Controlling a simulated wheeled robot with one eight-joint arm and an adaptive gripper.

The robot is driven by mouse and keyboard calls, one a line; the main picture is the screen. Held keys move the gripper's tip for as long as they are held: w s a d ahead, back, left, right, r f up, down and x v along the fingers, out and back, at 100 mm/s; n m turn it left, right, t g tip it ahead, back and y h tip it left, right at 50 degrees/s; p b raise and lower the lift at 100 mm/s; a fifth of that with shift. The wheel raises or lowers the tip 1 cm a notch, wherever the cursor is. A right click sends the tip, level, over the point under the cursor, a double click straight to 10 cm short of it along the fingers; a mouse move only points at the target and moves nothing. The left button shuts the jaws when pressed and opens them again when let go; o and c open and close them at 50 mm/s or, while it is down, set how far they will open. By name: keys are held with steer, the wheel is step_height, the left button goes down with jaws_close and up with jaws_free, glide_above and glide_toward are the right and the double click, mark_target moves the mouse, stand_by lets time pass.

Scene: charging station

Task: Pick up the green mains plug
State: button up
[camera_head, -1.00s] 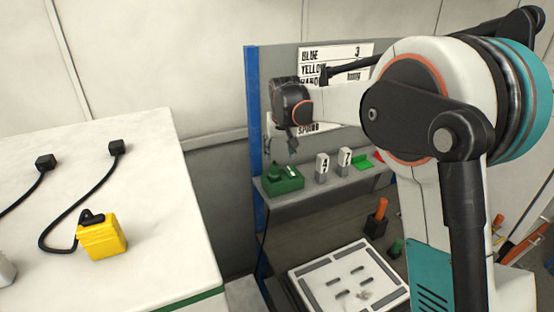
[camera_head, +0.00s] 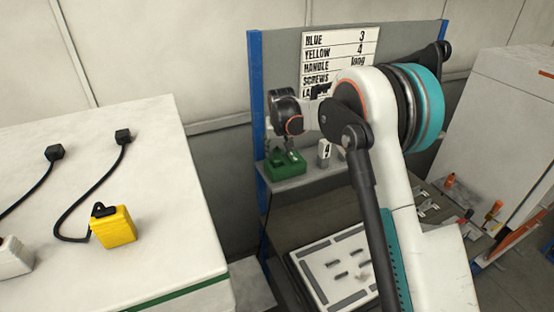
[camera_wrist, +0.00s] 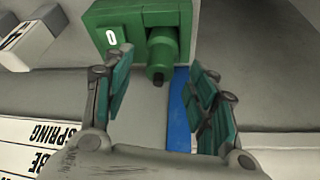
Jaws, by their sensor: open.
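My gripper (camera_wrist: 158,68) is open, one teal finger pad on each side of the plug's dark end. The fingers look apart from the plug. In the head view, the green block (camera_head: 284,167) rests on the shelf, and my gripper (camera_head: 282,147) is just above it, pointing down. The plug cannot be told apart from the block there, partly behind my gripper.
The grey shelf (camera_head: 305,179) also holds a white block marked 4 (camera_head: 324,153) beside the green block. A blue post (camera_head: 256,110) stands at its left. A white slotted panel (camera_head: 322,272) lies below.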

mark_target(277, 150)
steer(key=shift+p+x, duration=0.65)
steer(key=shift+x, duration=1.7)
steer(key=shift+w, duration=0.1)
steer(key=c, duration=1.1)
